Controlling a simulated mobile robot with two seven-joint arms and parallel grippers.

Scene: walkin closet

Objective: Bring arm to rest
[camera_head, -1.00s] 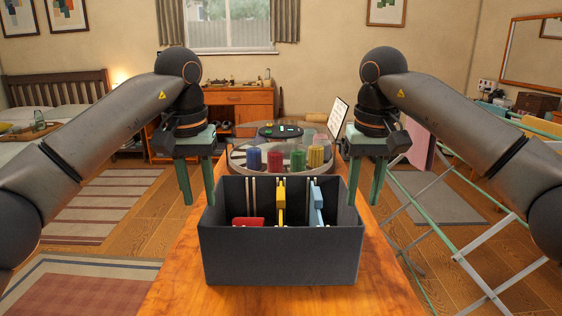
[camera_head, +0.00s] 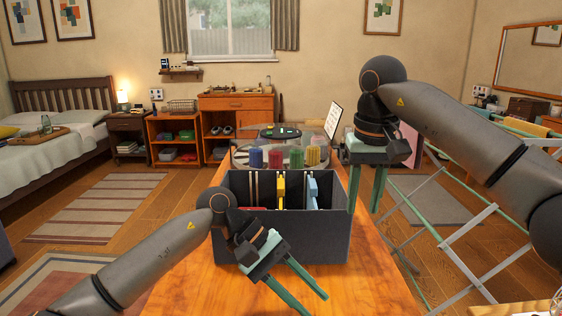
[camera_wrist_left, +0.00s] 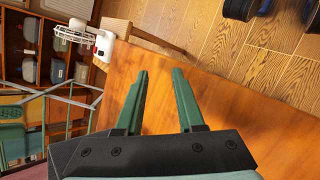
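My left gripper (camera_head: 315,303) is low over the near part of the wooden table, in front of the dark grey bin, and points to the lower right. Its green fingers are apart and empty; the left wrist view also shows a gap between them (camera_wrist_left: 159,75). My right gripper (camera_head: 365,208) hangs at the right side of the bin with its fingers pointing down, apart and empty. The dark bin (camera_head: 325,235) holds upright dividers, a yellow item (camera_head: 281,190) and a light blue item (camera_head: 312,190). My left arm hides the bin's lower left part.
The wooden table top (camera_head: 375,280) is clear at its near right. Blue, red, green and yellow spools (camera_head: 276,158) stand on a round tray behind the bin. A metal folding rack (camera_head: 440,220) stands right of the table. A bed (camera_head: 50,140) is far left.

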